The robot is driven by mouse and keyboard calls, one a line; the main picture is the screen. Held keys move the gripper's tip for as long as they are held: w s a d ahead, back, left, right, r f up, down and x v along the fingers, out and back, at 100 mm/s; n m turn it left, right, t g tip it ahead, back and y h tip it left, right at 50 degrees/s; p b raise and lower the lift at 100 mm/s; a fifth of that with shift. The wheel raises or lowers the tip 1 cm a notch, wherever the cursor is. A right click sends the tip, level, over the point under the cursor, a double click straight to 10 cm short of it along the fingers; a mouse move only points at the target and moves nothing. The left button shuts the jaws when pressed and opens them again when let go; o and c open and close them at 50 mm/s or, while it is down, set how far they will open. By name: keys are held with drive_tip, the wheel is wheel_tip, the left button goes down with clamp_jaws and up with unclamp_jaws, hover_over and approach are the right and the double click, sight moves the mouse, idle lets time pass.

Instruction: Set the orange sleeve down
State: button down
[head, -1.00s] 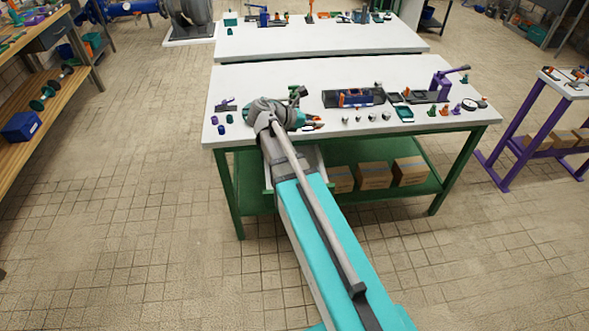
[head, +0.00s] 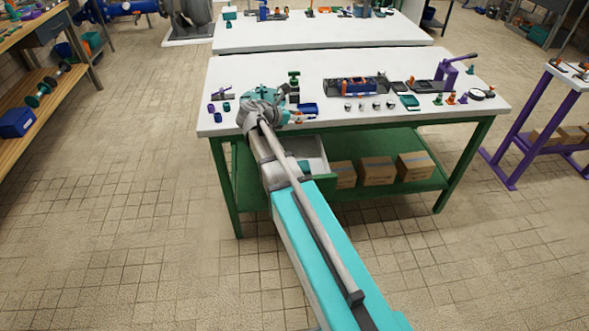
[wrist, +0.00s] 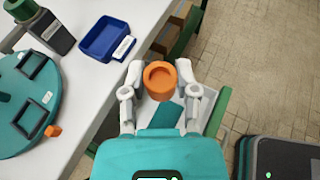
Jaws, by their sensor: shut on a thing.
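The orange sleeve (wrist: 160,78) is a short hollow cylinder, seen from above in the wrist view. My gripper (wrist: 160,82) is shut on it, one pale finger on each side. The sleeve is held just beyond the white table's edge, with a pale open drawer (wrist: 172,119) partly visible below. A blue tray (wrist: 107,40) with a white label sits on the table, left of the sleeve in the wrist view. In the head view my own wrist hides the gripper's fingers and the sleeve.
The open drawer (head: 309,152) sticks out under the front edge. Cardboard boxes (head: 376,171) sit on the green lower shelf. The floor in front is clear.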

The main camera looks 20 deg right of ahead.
drive_tip(key=w+a+f+n+t+b, duration=0.1)
drive_tip(key=w+a+f+b, duration=0.1)
drive_tip(key=w+f+b, duration=0.2)
drive_tip(key=shift+w+a+f+n+t, duration=0.2)
drive_tip(key=shift+w+f+n+t, duration=0.15)
drive_tip(key=shift+f, duration=0.25)
drive_tip(key=b, duration=1.4)
approach(301, 155)
drive_tip(key=r, duration=0.2)
drive_tip(key=d+r, duration=0.1)
drive_tip(key=r, duration=0.1)
drive_tip(key=shift+d, duration=0.2)
drive_tip(key=shift+w+d+f, duration=0.1)
drive_tip(key=shift+w+d, duration=0.15)
drive_tip(key=shift+d, duration=0.4)
drive_tip(key=shift+w+d, duration=0.25)
drive_tip(key=shift+d, duration=0.35)
drive_tip(key=shift+w+d+f, duration=0.1)
drive_tip(key=shift+w+d, duration=0.15)
drive_tip(key=shift+d, duration=0.4)
drive_tip(key=shift+d, duration=0.1)
drive_tip(key=shift+w+d, duration=0.15)
drive_tip(key=shift+d, duration=0.1)
drive_tip(key=x, duration=0.3)
drive_tip(key=shift+d+r+b, duration=0.15)
drive_tip(key=shift+d+b, duration=0.1)
drive_tip(key=shift+b, duration=0.1)
